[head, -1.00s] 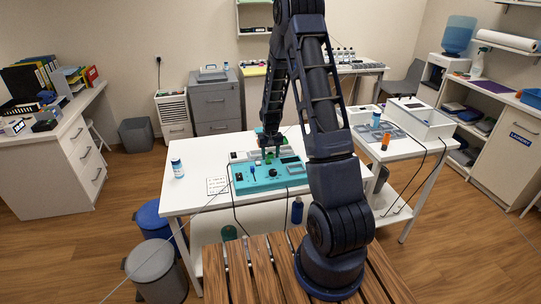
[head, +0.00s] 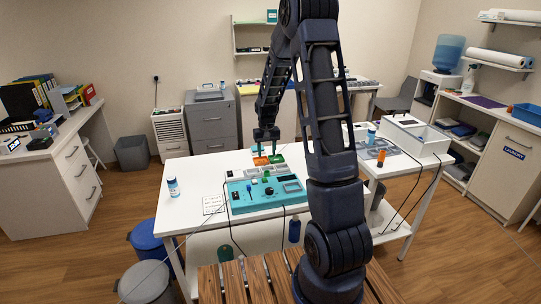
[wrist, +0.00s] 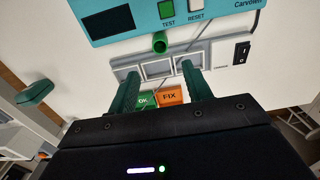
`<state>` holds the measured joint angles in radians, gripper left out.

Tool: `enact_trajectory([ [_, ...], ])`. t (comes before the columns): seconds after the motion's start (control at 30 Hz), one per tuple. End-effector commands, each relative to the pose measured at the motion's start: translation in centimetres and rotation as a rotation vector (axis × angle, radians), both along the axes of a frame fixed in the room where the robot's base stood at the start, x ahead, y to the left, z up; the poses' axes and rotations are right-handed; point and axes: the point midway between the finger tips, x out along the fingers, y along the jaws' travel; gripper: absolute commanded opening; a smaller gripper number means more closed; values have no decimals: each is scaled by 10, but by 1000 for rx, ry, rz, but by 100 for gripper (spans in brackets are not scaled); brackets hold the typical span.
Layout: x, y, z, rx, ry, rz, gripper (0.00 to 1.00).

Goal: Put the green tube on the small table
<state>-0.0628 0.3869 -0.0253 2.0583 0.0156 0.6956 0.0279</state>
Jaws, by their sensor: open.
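The green tube (wrist: 160,43) shows end-on in the wrist view, by the edge of the teal device. In the head view a small green spot (head: 266,177) at the device's far side appears to be it. My gripper (wrist: 158,72) is open and empty, its two fingers apart. In the head view my gripper (head: 266,137) hangs over the far part of the white work table, beyond the tube. A small white table (head: 405,164) stands to the right of the work table, partly hidden by my arm.
The teal device (head: 240,197) has cables hanging off the front. Orange (head: 260,161) and green (head: 277,159) pads lie behind it. The small table holds a white box (head: 425,142), a grey tray, an orange bottle (head: 381,158) and a blue bottle (head: 371,135). Its front right corner looks clear.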

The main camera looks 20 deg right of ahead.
Motion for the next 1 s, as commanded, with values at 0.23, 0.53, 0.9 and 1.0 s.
enact_trajectory([
  [0.23, -22, -3, 47, 4, -39, 0, 50],
  [0.53, -81, -9, 126, 10, -113, 0, 50],
  [0.9, -166, -16, 198, 12, -206, 1, 50],
  [1.0, -191, -18, 212, 11, -232, 1, 50],
])
